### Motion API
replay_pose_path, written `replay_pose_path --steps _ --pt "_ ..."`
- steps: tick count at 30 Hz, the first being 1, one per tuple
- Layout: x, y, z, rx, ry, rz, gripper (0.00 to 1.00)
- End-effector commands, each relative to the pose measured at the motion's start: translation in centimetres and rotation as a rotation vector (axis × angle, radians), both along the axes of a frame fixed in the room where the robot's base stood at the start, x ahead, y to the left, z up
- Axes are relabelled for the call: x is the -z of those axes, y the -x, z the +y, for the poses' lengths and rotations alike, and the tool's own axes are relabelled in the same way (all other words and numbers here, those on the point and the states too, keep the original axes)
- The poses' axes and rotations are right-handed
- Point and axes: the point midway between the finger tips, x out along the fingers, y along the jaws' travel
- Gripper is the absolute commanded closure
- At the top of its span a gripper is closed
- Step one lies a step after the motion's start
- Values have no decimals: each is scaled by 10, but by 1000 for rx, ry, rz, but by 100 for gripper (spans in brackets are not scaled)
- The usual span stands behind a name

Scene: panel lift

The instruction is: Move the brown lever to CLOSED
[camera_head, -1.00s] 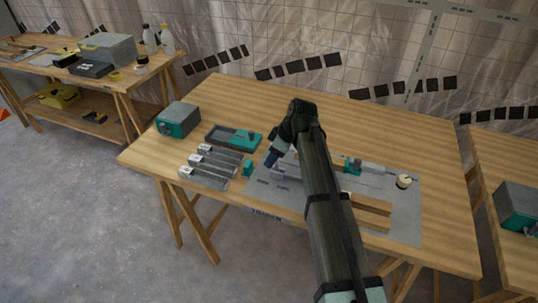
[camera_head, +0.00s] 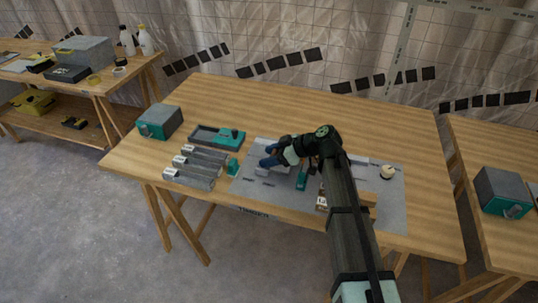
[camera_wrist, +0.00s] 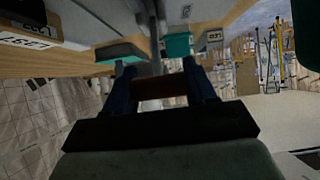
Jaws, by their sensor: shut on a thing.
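The brown lever (camera_wrist: 160,86) shows in the wrist view as a short dark brown bar lying across between my fingers. My gripper (camera_wrist: 160,74) is shut on it, with one dark blue finger at each end of the bar. In the head view my gripper (camera_head: 268,157) is low over the left part of a grey panel (camera_head: 247,190), tilted nearly flat. The lever is hidden there behind the gripper. I cannot read a CLOSED mark in either view.
A teal part (camera_head: 302,180) stands on the panel close right of my gripper. A wooden block (camera_head: 363,198) and a cream knob (camera_head: 387,172) are farther right. Several grey bars (camera_head: 195,166), a tray (camera_head: 217,137) and a teal-fronted box (camera_head: 160,122) lie left. The table's back is clear.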

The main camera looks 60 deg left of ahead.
Motion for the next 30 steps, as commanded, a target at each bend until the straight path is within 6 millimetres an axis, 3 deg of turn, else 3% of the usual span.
replay_pose_path --steps 12,13,19,30 --pt "1 -1 -1 1 -2 5 99" --pt "1 -1 -1 1 -2 5 42" --pt "1 0 -1 1 -2 5 23" --pt "-3 -5 -5 2 -3 4 23"
